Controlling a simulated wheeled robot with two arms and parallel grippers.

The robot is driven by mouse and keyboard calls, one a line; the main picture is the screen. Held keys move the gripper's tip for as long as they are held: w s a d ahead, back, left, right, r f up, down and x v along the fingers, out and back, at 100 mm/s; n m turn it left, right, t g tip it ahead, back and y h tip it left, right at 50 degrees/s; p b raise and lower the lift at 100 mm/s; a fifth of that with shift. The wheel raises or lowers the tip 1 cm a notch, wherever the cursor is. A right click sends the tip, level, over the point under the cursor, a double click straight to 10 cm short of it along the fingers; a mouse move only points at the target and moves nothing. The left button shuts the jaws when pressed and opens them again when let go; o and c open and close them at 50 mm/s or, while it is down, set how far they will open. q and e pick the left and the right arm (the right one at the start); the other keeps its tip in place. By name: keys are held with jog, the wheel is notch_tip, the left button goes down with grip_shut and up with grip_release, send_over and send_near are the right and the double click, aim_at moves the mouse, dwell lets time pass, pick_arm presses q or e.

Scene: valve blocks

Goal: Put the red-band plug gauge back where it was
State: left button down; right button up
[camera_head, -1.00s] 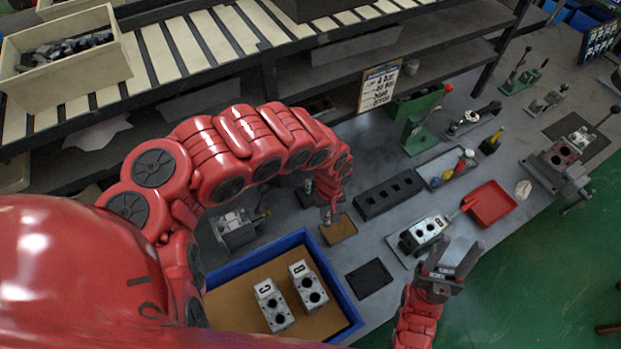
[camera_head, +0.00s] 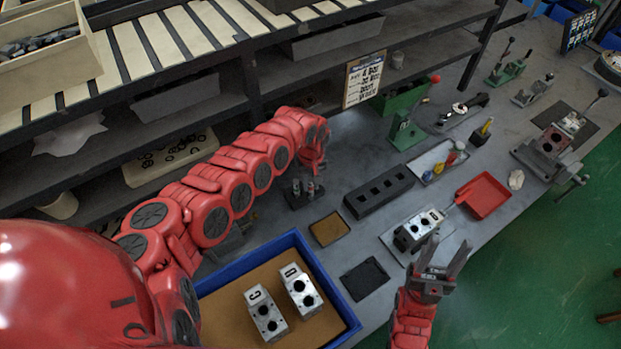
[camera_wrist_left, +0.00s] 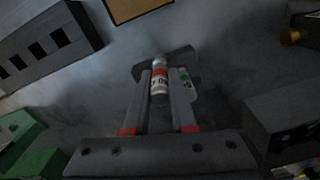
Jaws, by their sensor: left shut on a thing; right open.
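The red-band plug gauge (camera_wrist_left: 159,82) is between the fingers of my left gripper (camera_wrist_left: 160,88), which is shut on it. In the head view this gauge (camera_head: 311,188) is upright at the small dark stand (camera_head: 302,200); the stand also shows in the wrist view (camera_wrist_left: 188,58). I cannot tell whether its lower end is seated in the stand. A green-marked plug gauge (camera_wrist_left: 186,86) stands right beside it. In the head view my left gripper (camera_head: 313,172) is above the stand, its fingers mostly hidden. My right gripper (camera_head: 442,256) is open and empty.
A tan pad (camera_head: 326,229) and a black slotted block (camera_head: 379,191) lie right of the stand. A blue-rimmed tray (camera_head: 345,306) holds two valve blocks (camera_head: 300,290). Another valve block (camera_head: 418,231) is near my right gripper. A black pad (camera_head: 364,279) lies between.

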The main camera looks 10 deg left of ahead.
pick_arm(q)
jog(key=w, duration=0.1)
jog(key=w+b, duration=0.1)
jog(key=f, duration=0.1)
jog(key=shift+w+a, duration=0.35)
jog(key=shift+w, duration=0.05)
jog(key=w+f+b, duration=0.1)
jog(key=b, duration=0.1)
jog(key=w+f+b, duration=0.1)
jog(key=f+b, duration=0.1)
jog(key=shift+a, duration=0.15)
jog(key=shift+w+a, duration=0.1)
